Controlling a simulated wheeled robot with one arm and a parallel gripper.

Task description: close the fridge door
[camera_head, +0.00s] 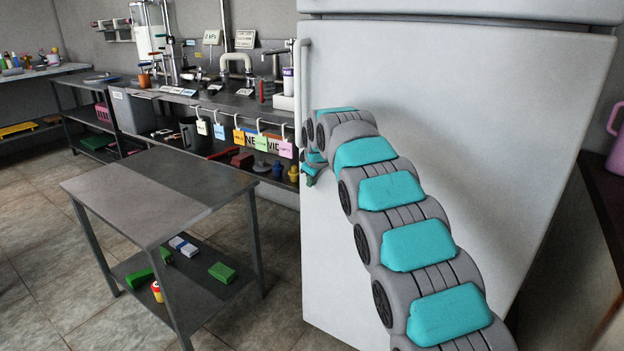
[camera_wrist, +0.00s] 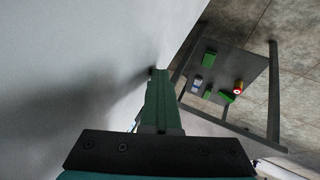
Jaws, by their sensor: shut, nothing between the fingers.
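The white fridge door (camera_head: 420,90) fills the right half of the head view, with its pale vertical handle (camera_head: 303,75) at the left edge. The left edge of the door roughly lines up with the white panel above it; I cannot tell whether the door is fully shut. My arm reaches across the door's front, and my gripper (camera_head: 312,172) is near its left edge below the handle, partly hidden by my wrist. In the wrist view my gripper (camera_wrist: 155,74) shows green fingers together and empty, close beside the pale door surface (camera_wrist: 80,60); contact is unclear.
A grey metal table (camera_head: 155,185) stands left of the fridge, with green blocks and a red-and-yellow item on its lower shelf (camera_head: 205,295). A cluttered counter (camera_head: 215,95) runs behind. A dark counter (camera_head: 608,190) with a pink mug is at right. Tiled floor is free at lower left.

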